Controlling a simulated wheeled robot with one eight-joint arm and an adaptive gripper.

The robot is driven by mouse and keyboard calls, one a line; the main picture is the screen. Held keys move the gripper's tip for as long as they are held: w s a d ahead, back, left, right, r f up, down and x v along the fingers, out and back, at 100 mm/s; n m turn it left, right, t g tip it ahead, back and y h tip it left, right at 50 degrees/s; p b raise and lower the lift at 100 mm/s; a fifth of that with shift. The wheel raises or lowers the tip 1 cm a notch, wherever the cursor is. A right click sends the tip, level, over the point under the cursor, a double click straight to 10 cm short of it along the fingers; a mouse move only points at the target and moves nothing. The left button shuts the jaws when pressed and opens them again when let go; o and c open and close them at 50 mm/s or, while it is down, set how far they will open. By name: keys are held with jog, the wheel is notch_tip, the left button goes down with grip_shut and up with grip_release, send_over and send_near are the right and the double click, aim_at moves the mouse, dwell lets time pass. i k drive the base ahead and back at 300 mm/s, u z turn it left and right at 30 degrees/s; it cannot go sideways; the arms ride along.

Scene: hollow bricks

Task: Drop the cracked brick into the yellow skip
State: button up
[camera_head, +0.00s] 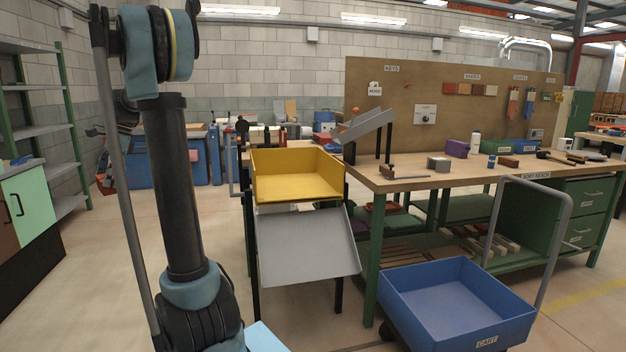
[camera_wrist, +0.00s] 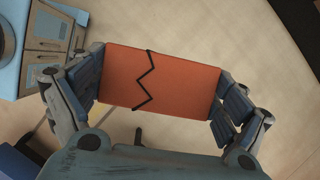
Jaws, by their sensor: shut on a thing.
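The cracked brick (camera_wrist: 185,85) is orange-red with a black zigzag line across its face. It fills the middle of the wrist view. My gripper (camera_wrist: 160,92) is shut on it, with blue finger pads pressed on its left and right ends. The brick and gripper do not show in the head view. The yellow skip (camera_head: 297,187) is an open tray on a dark stand left of the workbench in the head view, and its visible floor looks empty. I cannot tell how far the gripper is from the skip.
A grey sloped panel (camera_head: 305,247) hangs below the skip. A blue cart (camera_head: 457,305) stands at the front right. The workbench (camera_head: 440,178) at the right holds small blocks and tools. A grey tilted tray (camera_head: 366,124) rises beside the skip. The floor at left is clear.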

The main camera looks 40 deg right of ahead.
aim_at(293, 182)
jog(key=z, duration=1.3)
jog(key=i, duration=1.05)
